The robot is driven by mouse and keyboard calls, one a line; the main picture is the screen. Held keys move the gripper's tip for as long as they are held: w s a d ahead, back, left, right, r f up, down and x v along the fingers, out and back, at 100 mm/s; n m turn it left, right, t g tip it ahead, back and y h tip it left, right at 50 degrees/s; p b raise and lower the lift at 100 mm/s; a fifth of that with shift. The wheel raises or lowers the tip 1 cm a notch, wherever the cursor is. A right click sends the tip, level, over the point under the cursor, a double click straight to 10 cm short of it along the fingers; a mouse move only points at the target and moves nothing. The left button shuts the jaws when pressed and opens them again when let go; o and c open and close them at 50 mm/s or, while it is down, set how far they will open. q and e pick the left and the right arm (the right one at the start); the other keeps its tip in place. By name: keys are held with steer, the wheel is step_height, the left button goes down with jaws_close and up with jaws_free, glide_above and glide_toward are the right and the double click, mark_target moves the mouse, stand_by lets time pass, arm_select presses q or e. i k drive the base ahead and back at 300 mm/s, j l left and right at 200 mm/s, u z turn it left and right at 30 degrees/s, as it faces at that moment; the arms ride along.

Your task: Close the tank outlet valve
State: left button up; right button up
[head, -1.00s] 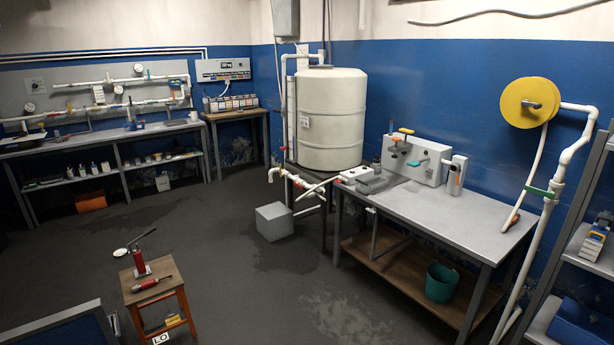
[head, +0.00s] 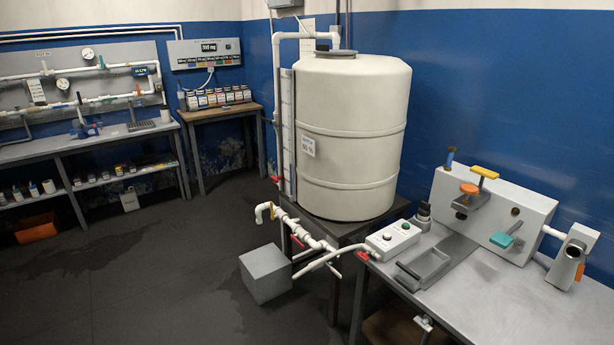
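The large white tank (head: 352,135) stands on a dark stand (head: 352,235) near the middle of the head view. White outlet piping (head: 308,232) runs low at the tank's front left. Red valve handles show on a low pipe (head: 298,241), at the left of the tank near the upright pipe (head: 276,179), and by the bench edge (head: 363,257). A yellow-handled tap end (head: 264,210) is at the pipe's left end. Which handle is the tank outlet valve, and how far each is turned, I cannot tell. Neither of my grippers is in view.
A grey block (head: 266,274) sits on the floor below the pipes. A bench (head: 480,315) at right holds a white control box (head: 393,239) and a white machine (head: 495,212). Open floor lies at the left front, before the wall bench (head: 85,148).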

mark_target(293, 237)
steer(key=i+u, duration=0.1)
steer(key=i, duration=0.6)
steer(key=i+l+u, duration=0.1)
steer(key=i, duration=0.6)
steer(key=i+z, duration=0.2)
steer(key=i, duration=0.35)
